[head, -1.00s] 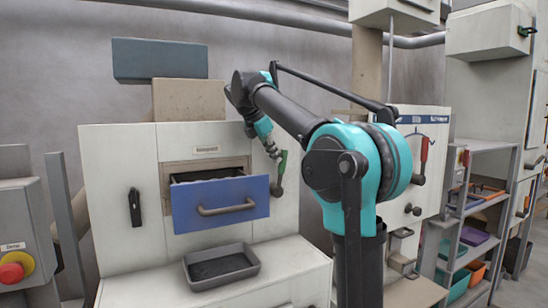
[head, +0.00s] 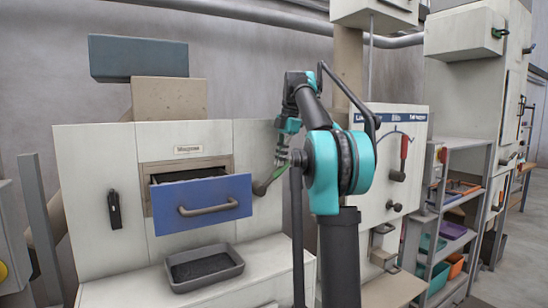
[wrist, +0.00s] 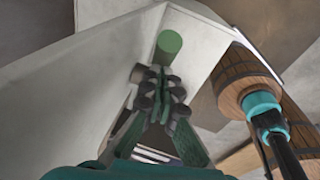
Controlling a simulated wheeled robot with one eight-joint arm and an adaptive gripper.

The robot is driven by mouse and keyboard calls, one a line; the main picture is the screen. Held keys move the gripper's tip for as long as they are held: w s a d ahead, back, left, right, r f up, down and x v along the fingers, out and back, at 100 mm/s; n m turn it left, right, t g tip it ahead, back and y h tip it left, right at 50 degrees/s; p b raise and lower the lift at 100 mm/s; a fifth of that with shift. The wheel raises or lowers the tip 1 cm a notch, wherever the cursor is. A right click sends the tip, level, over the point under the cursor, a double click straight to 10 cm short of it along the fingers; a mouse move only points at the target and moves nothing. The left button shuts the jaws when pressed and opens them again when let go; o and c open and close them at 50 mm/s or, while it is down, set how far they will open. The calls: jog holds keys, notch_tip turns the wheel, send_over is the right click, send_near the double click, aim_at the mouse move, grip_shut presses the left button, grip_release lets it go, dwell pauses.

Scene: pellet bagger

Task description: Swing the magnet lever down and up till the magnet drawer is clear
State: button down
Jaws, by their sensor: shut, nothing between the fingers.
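The magnet lever (head: 271,179), with a green grip, is at the right of the magnet drawer and leans up to the right from its pivot. The blue-fronted magnet drawer (head: 202,203) is pulled partly out of its housing, and its inside looks dark. My gripper (head: 283,159) is shut and empty, pointing down just above the grip end. In the wrist view, the round green grip end (wrist: 168,42) shows just beyond my closed fingertips (wrist: 160,88). I cannot tell whether they touch. My arm partly hides the area right of the lever.
A grey tray (head: 207,284) holding dark material sits on the ledge below the drawer. A black handle (head: 114,209) is on the panel's left. A red-handled lever (head: 402,155) is on another machine at the right, beside shelves of coloured bins (head: 441,274).

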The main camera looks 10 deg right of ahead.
jog(key=shift+w+d+f, duration=0.2)
jog(key=shift+d+f, duration=0.4)
jog(key=shift+d, duration=0.1)
